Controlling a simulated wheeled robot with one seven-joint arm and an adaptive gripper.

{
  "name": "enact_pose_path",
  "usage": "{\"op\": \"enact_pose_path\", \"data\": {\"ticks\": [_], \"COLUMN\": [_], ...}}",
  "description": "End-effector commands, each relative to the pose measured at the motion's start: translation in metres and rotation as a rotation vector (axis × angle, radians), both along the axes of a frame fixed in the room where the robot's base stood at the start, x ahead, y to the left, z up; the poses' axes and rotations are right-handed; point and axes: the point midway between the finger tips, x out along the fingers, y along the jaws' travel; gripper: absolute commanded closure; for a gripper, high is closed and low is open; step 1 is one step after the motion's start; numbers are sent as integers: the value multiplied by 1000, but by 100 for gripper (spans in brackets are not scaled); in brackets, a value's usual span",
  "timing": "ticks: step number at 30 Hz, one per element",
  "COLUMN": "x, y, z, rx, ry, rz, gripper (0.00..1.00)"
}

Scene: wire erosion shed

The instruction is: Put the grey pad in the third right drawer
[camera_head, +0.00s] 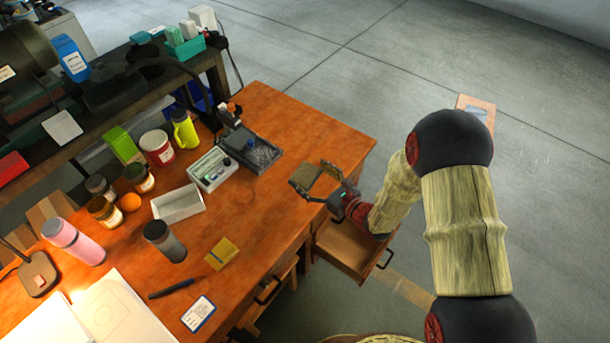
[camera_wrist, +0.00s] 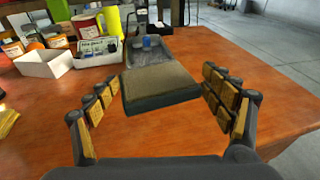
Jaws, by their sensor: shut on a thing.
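The grey pad (camera_wrist: 160,85), a flat block with a brownish-grey top and dark front edge, lies between the fingers of my gripper (camera_wrist: 165,95) in the wrist view. In the head view my gripper (camera_head: 318,178) is shut on the pad (camera_head: 324,184), at the right end of the wooden desk. An open wooden drawer (camera_head: 345,243) juts out below the desk's right end, under and to the right of my gripper. Its inside is partly hidden by my arm; the visible part looks empty. I cannot tell its place in the stack.
A dark tray (camera_head: 262,155) and a white organiser (camera_head: 212,170) stand left of my gripper. A white open box (camera_head: 178,204), a dark cup (camera_head: 164,240) and a yellow pad (camera_head: 221,253) sit further left. The floor right of the desk is mostly clear.

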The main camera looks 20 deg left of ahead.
Motion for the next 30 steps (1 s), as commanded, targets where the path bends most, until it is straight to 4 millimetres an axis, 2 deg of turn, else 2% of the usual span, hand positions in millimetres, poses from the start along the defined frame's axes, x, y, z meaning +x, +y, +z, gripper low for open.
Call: {"op": "enact_pose_path", "data": {"ticks": [1,9,15,18,21,23,26,30], "x": [-5,-44,-58,-61,-56,-44,-23,8], "y": [-8,-54,-70,-76,-86,-98,-125,-175], "z": [18,39,47,40,29,32,43,68], "rx": [2,1,1,1,0,0,2,2], "ry": [-3,0,-1,2,3,-3,-7,-9], "rz": [-3,-3,-3,-18,-65,-117,-208,-353], "gripper": [53,53,53,53,53,53,53,53]}}
